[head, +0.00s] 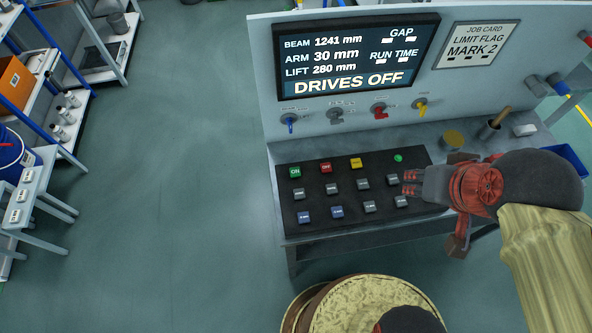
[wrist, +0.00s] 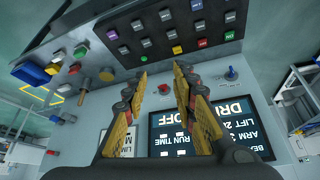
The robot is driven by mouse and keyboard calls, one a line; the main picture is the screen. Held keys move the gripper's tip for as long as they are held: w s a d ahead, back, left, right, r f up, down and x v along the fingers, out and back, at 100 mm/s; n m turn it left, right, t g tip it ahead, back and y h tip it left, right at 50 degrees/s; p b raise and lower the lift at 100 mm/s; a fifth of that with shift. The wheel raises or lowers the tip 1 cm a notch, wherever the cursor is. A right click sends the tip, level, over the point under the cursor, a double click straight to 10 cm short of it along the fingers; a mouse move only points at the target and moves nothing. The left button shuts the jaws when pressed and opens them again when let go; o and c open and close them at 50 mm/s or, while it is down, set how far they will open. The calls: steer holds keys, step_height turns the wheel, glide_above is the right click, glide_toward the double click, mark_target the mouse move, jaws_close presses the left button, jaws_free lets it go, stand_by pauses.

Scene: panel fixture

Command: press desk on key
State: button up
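The key desk (head: 318,221) is a black panel with rows of keys below the screen. The green ON key (head: 295,172) is at its upper left, left of the red OFF key (head: 326,167) and a yellow key (head: 356,162). In the upside-down wrist view, the ON key (wrist: 230,35) is at the upper right. My gripper (head: 409,183) is over the right end of the desk, well right of the ON key. In the wrist view its fingers (wrist: 160,72) are apart with nothing between them.
The screen (head: 357,58) reads DRIVES OFF. Several coloured knobs (head: 380,111) stick out below it. A yellow-topped cylinder (head: 453,140) and a cup with a wooden handle (head: 490,128) stand right of the keys. A round stool-like top (head: 365,303) is in front. Open floor lies left.

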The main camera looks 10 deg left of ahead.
steer(key=c, duration=0.3)
